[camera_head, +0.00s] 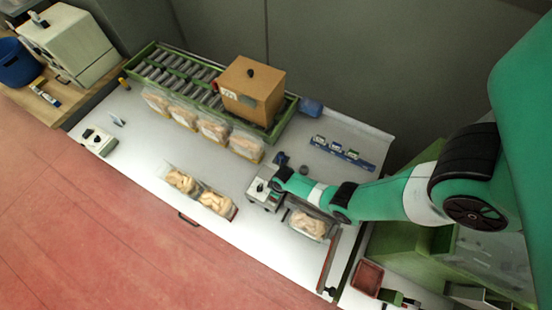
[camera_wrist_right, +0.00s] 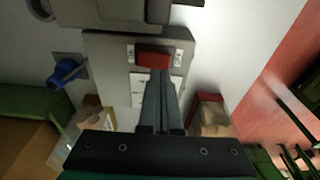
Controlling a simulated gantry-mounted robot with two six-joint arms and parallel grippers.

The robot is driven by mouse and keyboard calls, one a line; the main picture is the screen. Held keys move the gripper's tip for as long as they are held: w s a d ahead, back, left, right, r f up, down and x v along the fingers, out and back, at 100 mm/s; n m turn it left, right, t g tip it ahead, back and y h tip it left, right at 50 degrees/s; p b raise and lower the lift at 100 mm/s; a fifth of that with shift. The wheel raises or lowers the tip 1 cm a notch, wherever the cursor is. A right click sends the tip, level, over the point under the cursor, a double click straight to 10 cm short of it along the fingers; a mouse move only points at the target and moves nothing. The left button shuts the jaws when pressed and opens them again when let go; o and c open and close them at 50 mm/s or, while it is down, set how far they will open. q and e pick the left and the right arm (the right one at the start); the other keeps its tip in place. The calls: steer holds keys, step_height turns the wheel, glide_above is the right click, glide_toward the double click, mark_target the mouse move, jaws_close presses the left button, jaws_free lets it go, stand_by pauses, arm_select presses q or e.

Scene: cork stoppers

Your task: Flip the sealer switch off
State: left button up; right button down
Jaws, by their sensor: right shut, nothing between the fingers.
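The sealer (camera_head: 262,190) is a small grey box on the white table, beside the end of my right arm in the head view. In the right wrist view its grey face (camera_wrist_right: 103,52) carries a red rocker switch (camera_wrist_right: 153,56) with a small white label at each end. My right gripper (camera_wrist_right: 158,76) is shut and empty, its fingertips at the lower edge of the switch. I cannot tell whether they touch it or which way it is tipped. In the head view the arm hides the fingertips. My left gripper is not in view.
Trays of pale stoppers (camera_head: 215,202) stand left of the sealer and another tray (camera_head: 308,225) just right of it. A roller conveyor (camera_head: 170,70) with a cardboard box (camera_head: 251,92) runs behind. A blue rack (camera_head: 342,152) lies at the back right.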

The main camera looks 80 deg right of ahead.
steer(key=shift+f+b, duration=1.25)
stand_by(1.0)
step_height(320, 180, up, 7)
steer(key=p, duration=0.7)
steer(key=shift+r, duration=0.1)
stand_by(0.4)
